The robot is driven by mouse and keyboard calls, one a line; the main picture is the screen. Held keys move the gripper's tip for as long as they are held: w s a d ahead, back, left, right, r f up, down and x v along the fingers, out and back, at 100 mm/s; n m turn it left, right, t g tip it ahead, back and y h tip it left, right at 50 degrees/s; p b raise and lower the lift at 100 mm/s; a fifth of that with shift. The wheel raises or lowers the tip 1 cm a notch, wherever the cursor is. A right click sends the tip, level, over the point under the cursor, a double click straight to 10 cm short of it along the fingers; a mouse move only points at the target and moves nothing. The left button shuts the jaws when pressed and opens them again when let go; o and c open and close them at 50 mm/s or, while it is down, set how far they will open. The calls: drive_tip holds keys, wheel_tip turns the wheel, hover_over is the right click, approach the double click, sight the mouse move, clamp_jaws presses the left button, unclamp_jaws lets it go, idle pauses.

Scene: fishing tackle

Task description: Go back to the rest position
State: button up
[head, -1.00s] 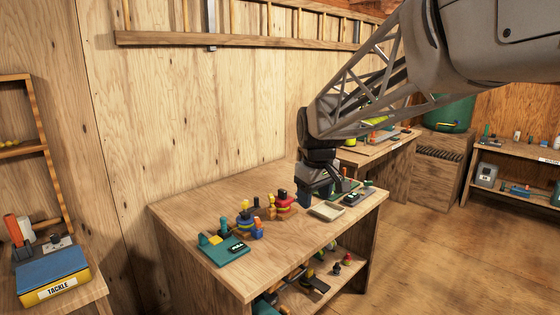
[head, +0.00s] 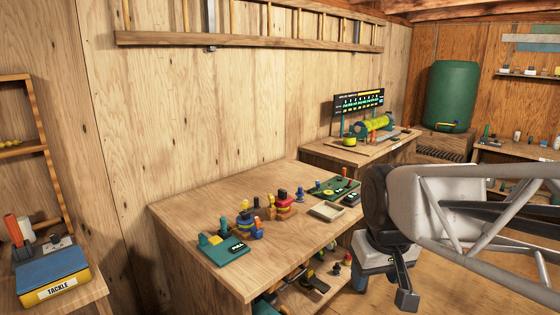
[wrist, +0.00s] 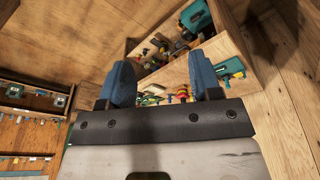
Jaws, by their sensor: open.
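My gripper (head: 382,280) hangs off the right front end of the workbench (head: 185,218) in the head view, clear of the things on top. In the wrist view its two blue fingers (wrist: 163,72) stand wide apart with nothing between them. The rest of my arm reaches in from the right edge of the head view.
The bench holds a teal base (head: 222,252), a blue-and-yellow stacked piece (head: 244,224), a red stacked piece (head: 284,202), a shallow tray (head: 327,212) and a green board (head: 336,188). Small items lie on its lower shelf. A tackle box (head: 52,275) stands left.

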drive_tip(key=s+d+f+m, duration=0.1)
drive_tip(key=s+f, duration=0.3)
drive_tip(key=s, duration=0.4)
drive_tip(key=shift+s+d+m, duration=0.3)
drive_tip(key=shift+d+m, duration=0.05)
drive_tip(key=shift+m, duration=0.15)
